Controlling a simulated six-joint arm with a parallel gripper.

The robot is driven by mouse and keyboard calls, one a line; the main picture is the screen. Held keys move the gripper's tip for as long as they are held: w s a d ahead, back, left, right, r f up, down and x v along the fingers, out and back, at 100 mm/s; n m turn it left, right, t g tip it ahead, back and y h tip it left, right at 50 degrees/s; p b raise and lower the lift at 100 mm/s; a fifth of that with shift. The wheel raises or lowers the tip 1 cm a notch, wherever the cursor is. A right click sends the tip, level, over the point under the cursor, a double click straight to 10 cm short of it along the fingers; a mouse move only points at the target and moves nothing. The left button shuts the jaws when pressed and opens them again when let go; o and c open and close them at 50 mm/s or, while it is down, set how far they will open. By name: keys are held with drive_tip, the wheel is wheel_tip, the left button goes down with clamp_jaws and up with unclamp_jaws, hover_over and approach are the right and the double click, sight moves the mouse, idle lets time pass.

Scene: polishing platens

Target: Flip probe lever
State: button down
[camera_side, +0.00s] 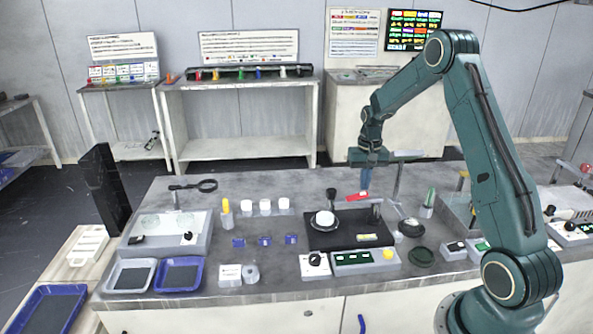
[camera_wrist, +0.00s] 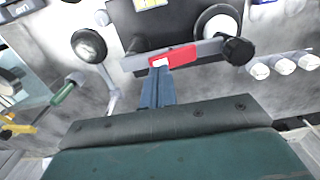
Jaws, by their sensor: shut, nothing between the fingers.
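The probe lever is a grey bar (camera_wrist: 132,64) with a red section (camera_wrist: 181,56) and a black knob (camera_wrist: 237,51) at its right end in the wrist view. In the side view its red section (camera_side: 357,197) shows just below my gripper (camera_side: 364,189). My gripper (camera_wrist: 158,72) is shut and empty, pointing down. Its blue fingertips are at the left end of the red section, by a small white patch; I cannot tell whether they touch. The black base (camera_side: 345,243) under the lever carries a round white disc (camera_side: 324,217). My fingers hide a little of the bar.
A green cone (camera_side: 429,197) and a dark round pad (camera_side: 421,256) stand right of the base. White cups (camera_side: 265,206) and a yellow-tipped bottle (camera_side: 226,212) stand left. A thin post (camera_side: 397,182) rises close to the gripper's right.

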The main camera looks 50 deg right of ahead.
sight(363, 193)
drive_tip(key=shift+f, duration=1.05)
idle(1.1)
drive_tip(key=shift+r, duration=3.55)
